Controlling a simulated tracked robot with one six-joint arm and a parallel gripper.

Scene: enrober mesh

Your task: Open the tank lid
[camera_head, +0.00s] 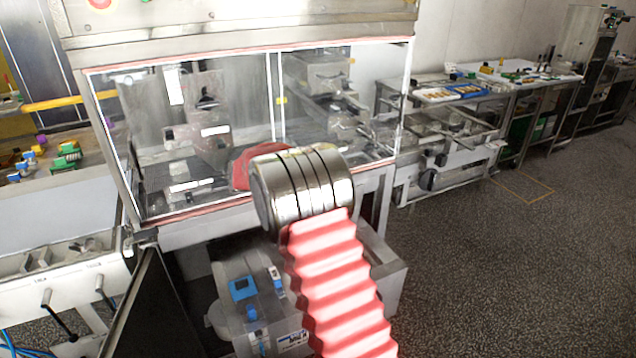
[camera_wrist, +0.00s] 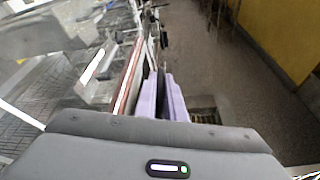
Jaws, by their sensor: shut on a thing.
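My gripper (camera_wrist: 166,98) shows in the wrist view with lilac fingers close together beyond its grey body. They are shut on a thin dark piece between them; whether this belongs to the tank lid is unclear. A long red-edged panel border (camera_wrist: 128,80) runs just left of the fingers. In the head view my arm crosses in front of a glazed machine (camera_head: 345,45), and my gripper is hidden behind it. I cannot clearly make out a tank lid. The machine's clear front panes are framed by pale edges with red strips.
Under the machine stands a grey unit (camera_head: 225,325) with blue fittings. At left a bench (camera_head: 50,210) holds coloured blocks. At right, steel tables (camera_head: 455,175) line the wall. The speckled floor (camera_head: 540,270) at the right is open. A yellow wall (camera_wrist: 285,40) shows in the wrist view.

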